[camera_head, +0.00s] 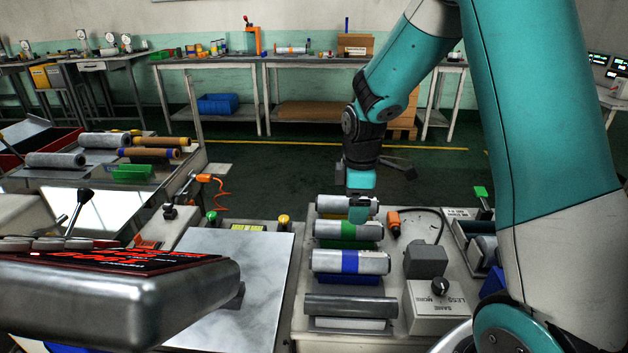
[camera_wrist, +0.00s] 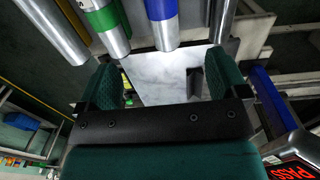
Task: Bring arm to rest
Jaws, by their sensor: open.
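My arm comes in from the upper right in the head view. My gripper (camera_head: 360,208) points down by the far end of a rack of film rolls. In the wrist view my gripper (camera_wrist: 160,82) has its fingers wide apart, with nothing held between them. The green-banded roll (camera_head: 347,230) and the blue-banded roll (camera_head: 349,262) lie in the rack. They also show beyond the fingers in the wrist view, as the green-banded roll (camera_wrist: 106,25) and the blue-banded roll (camera_wrist: 162,22). The farthest roll (camera_head: 330,204) is partly hidden behind my gripper.
A dark grey tube (camera_head: 350,306) lies at the rack's near end. A grey control box (camera_head: 436,308) with a knob stands to its right. A marbled plate (camera_head: 220,280) lies left of the rack. A black-topped display unit (camera_head: 120,290) fills the near left. Open floor lies behind the bench.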

